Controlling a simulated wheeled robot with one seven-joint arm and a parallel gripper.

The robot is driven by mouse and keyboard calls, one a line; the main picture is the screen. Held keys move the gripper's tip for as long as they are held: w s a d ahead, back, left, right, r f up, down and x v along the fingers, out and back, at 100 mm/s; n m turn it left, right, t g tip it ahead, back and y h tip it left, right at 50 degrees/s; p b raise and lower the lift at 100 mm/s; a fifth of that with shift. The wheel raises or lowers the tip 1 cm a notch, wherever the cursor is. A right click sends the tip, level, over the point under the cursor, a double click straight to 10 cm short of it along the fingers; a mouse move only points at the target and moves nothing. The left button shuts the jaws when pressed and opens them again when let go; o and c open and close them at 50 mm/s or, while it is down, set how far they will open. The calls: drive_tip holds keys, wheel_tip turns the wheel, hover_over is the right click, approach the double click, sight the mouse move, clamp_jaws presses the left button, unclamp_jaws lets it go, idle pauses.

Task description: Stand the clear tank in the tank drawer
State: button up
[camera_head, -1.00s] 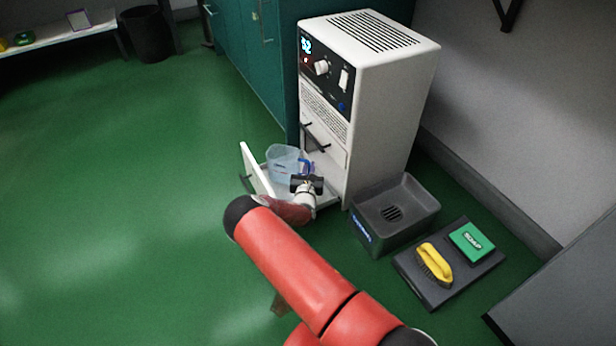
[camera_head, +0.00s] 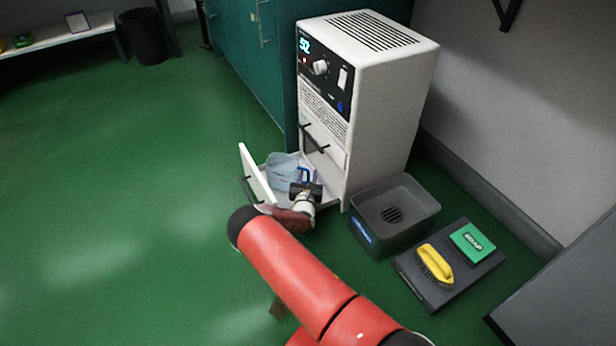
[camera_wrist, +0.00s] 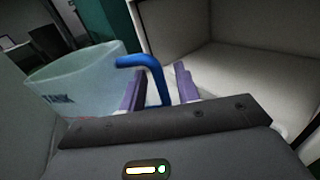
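The clear tank (camera_head: 281,170), bluish and marked "TANK", is inside the pulled-out white tank drawer (camera_head: 256,176) at the bottom of the white cabinet. It seems to lean a little, but I cannot tell whether its base is flat on the drawer floor. In the wrist view the tank (camera_wrist: 80,82) is at the left, with its blue handle (camera_wrist: 150,66) towards my gripper. My gripper (camera_wrist: 160,78) is open, with its purple fingers apart on either side of the handle. In the head view my gripper (camera_head: 304,189) is at the drawer's near side; its fingertips are hard to see.
The white cabinet (camera_head: 385,100) rises directly behind the drawer. A grey basin (camera_head: 362,225) and a dark mat (camera_head: 440,290) with a yellow brush (camera_head: 434,264) and green box (camera_head: 471,243) lie to the right. Green floor is clear at the left.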

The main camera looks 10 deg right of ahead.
drive_tip(key=shift+r, duration=0.1)
drive_tip(key=shift+s+r, duration=0.15)
drive_tip(key=p+v, duration=0.3)
drive_tip(key=v, duration=0.8)
drive_tip(key=shift+s, duration=0.15)
drive_tip(key=s+d+r+m+g+h, duration=0.1)
drive_tip(key=d+r+m+g+h, duration=0.25)
drive_tip(key=r+m, duration=0.35)
drive_tip(key=s+d+r+m+g+h, duration=0.15)
drive_tip(key=d+r+m+h, duration=0.3)
drive_tip(key=r, duration=0.45)
drive_tip(key=s+d+r+m+g, duration=0.6)
drive_tip(key=s+r+m+g, duration=0.25)
drive_tip(key=r+m, duration=0.2)
drive_tip(key=s+a+r+m+y, duration=0.3)
drive_tip(key=s+r, duration=0.3)
drive_tip(key=s, duration=0.2)
drive_tip(key=s+a+r+m+t+y, duration=0.1)
drive_tip(key=s+a+r+m+y, duration=0.3)
drive_tip(key=s, duration=0.4)
drive_tip(key=s+a+r+m+y, duration=0.3)
drive_tip(key=s+r+y, duration=0.3)
drive_tip(key=s+r, duration=0.2)
drive_tip(key=shift+s+a+r+m+t, duration=0.25)
drive_tip(key=shift+s+m+t, duration=0.1)
drive_tip(key=shift+s, duration=0.25)
